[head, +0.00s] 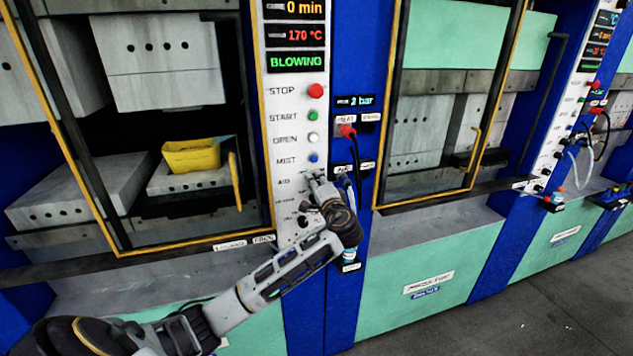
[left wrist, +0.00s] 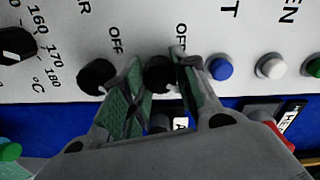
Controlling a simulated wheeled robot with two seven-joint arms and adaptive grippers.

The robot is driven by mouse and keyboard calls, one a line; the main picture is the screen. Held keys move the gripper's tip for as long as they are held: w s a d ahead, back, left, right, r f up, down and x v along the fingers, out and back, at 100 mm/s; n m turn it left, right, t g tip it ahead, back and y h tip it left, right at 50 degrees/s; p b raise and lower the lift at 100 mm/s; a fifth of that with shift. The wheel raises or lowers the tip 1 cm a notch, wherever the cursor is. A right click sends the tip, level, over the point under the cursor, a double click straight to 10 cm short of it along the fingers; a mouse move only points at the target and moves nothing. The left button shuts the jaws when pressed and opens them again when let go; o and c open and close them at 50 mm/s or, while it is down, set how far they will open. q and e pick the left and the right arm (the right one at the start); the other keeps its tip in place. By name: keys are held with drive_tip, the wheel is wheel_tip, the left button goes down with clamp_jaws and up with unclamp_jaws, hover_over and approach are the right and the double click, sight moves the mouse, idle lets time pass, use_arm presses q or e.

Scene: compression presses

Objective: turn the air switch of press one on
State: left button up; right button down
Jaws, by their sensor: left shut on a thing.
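The air switch (left wrist: 158,72) is a round black knob on the white control panel (head: 290,155) of the near press, which I take as press one. My left gripper (head: 317,182) is at the panel just below the blue mist button (head: 314,158). In the left wrist view its two green-padded fingers stand on either side of the air switch, shut on it. An OFF mark (left wrist: 181,36) shows beside the switch. The knob's pointer is hard to make out. The gripper hides the switch in the head view. My right gripper is out of view.
A second black knob (left wrist: 97,77) sits close beside the left gripper's finger. The panel's display (head: 296,62) reads BLOWING in green. A yellow container (head: 191,155) sits inside the press.

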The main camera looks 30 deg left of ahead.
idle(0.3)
use_arm(q)
drive_tip(key=o, duration=1)
drive_tip(key=shift+d, duration=0.1)
drive_tip(key=shift+v, duration=6)
drive_tip(key=shift+f, duration=0.15)
